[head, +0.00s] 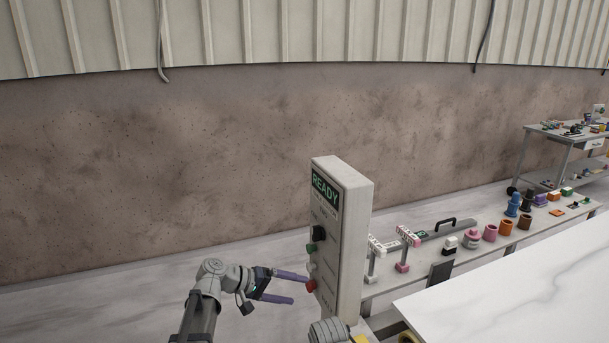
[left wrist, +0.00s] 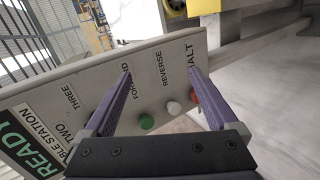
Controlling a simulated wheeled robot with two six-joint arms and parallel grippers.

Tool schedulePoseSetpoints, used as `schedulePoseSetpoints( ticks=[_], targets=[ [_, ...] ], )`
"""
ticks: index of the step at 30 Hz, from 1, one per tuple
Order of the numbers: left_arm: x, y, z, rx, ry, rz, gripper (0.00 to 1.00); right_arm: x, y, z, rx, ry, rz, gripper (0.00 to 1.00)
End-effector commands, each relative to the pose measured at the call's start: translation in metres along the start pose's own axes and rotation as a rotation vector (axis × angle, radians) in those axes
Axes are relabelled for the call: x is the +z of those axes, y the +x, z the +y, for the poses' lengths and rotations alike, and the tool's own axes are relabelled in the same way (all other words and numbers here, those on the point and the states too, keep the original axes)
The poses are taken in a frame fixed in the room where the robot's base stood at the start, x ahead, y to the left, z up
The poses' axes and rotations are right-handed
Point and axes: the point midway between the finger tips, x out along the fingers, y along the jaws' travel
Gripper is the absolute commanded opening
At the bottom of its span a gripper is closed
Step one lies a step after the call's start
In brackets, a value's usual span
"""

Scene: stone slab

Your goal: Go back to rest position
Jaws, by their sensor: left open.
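My left gripper (head: 292,287) has two purple fingers, spread apart with nothing between them. In the head view it is left of a tall grey control box (head: 346,225), its fingertips close to the box's lower buttons. In the left wrist view the gripper (left wrist: 160,85) faces the box's panel (left wrist: 90,110), which has a green button (left wrist: 146,122), a white button (left wrist: 174,108) and a red button (left wrist: 196,97) by the right finger. I cannot tell whether a finger touches the panel. The box's sign reads READY. My right gripper is not in view.
A long low bench (head: 386,286) right of the box holds several coloured parts. A white marble-like slab (head: 530,285) fills the lower right. A work table (head: 550,128) stands far right. The floor (head: 110,305) left of the box is clear, before a brown wall (head: 150,170).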

Motion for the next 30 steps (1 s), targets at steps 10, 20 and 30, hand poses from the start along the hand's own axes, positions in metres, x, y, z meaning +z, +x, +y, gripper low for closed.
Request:
schedulePoseSetpoints(
  ticks=[10, 20, 30],
  targets=[
    [0.112, -0.040, -0.128, -0.715, 0.163, -0.122, 0.93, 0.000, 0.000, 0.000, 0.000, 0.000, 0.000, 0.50],
    [0.158, -0.074, -0.158, -1.074, 0.292, -0.216, 0.93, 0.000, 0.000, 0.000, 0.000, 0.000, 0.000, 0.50],
    [0.214, -0.026, -0.126, -1.123, 0.455, -0.393, 0.93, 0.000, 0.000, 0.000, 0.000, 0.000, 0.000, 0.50]
  ],
)
